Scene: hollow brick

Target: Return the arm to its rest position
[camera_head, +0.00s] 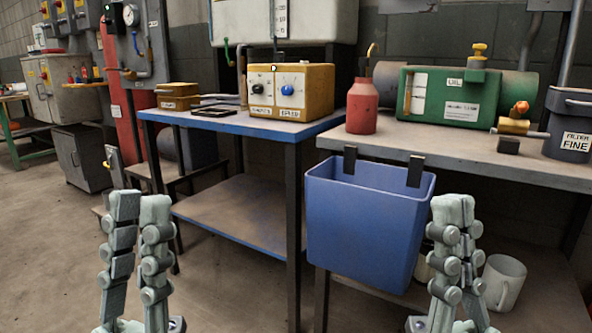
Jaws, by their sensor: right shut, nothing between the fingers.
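My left gripper (140,200) stands upright at the lower left, in front of the blue table. Its two grey fingers are slightly apart and nothing shows between them. My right gripper (453,205) stands upright at the lower right, in front of the right-hand bench and just right of the blue bin. Its fingers are shut together and empty. It hides part of the bench's lower shelf. Both arms are mostly out of view below the frame.
A blue bin (360,225) hangs on the front of the grey bench (440,145). A blue table (225,122) holds a yellow control box (290,92). A red bottle (361,107) and green machine (450,95) stand on the bench. A white mug (503,283) sits below. Floor at left is clear.

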